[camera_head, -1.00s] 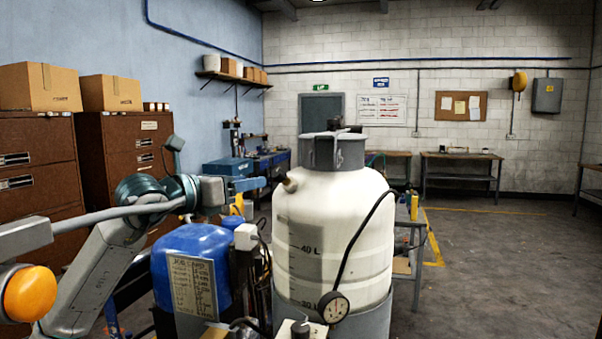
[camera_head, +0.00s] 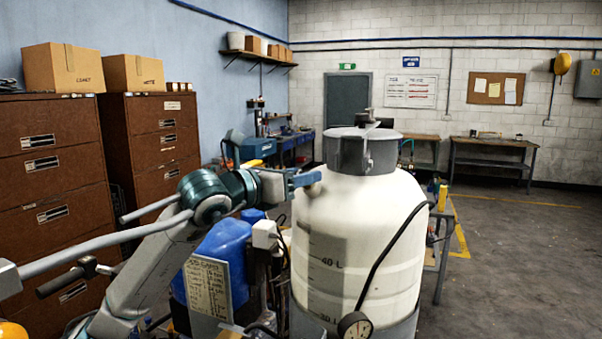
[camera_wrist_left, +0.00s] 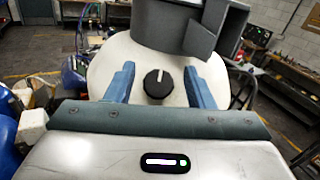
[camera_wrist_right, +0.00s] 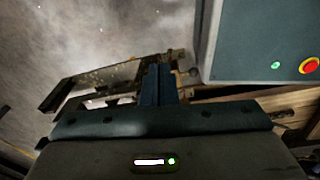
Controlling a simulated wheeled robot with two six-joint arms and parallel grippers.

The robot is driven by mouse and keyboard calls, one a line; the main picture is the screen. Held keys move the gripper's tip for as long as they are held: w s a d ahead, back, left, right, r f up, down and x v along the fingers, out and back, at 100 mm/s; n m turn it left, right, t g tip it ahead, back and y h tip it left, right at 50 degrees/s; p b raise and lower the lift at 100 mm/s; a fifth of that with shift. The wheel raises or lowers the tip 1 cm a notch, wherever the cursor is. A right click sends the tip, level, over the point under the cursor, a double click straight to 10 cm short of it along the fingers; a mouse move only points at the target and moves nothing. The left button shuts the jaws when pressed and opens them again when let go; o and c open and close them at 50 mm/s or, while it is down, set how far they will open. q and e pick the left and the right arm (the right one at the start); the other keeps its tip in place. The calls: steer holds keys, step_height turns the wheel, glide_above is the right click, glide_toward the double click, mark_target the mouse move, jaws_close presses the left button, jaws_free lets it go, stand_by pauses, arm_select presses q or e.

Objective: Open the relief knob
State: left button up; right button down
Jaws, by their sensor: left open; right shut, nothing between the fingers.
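The relief knob (camera_wrist_left: 158,84) is round and black with a white pointer line, on the shoulder of the white tank (camera_head: 350,225). In the left wrist view it sits between the two blue fingers of my left gripper (camera_wrist_left: 158,80), with a gap on each side. In the head view, my left gripper (camera_head: 303,181) is at the tank's upper left shoulder and hides most of the knob area. It is open. My right gripper (camera_wrist_right: 158,84) shows only in its wrist view, with its fingers shut together and empty, away from the tank.
A grey collar (camera_head: 362,152) tops the tank. A pressure gauge (camera_head: 355,326) hangs on a black hose at the front. A blue container (camera_head: 222,262) stands left of the tank. In the right wrist view a grey-blue box (camera_wrist_right: 262,45) with a red button is close by.

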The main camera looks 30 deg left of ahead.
arm_select(q)
steer(key=shift+w+f, duration=0.1)
steer(key=shift+w, duration=0.1)
steer(key=c, duration=1)
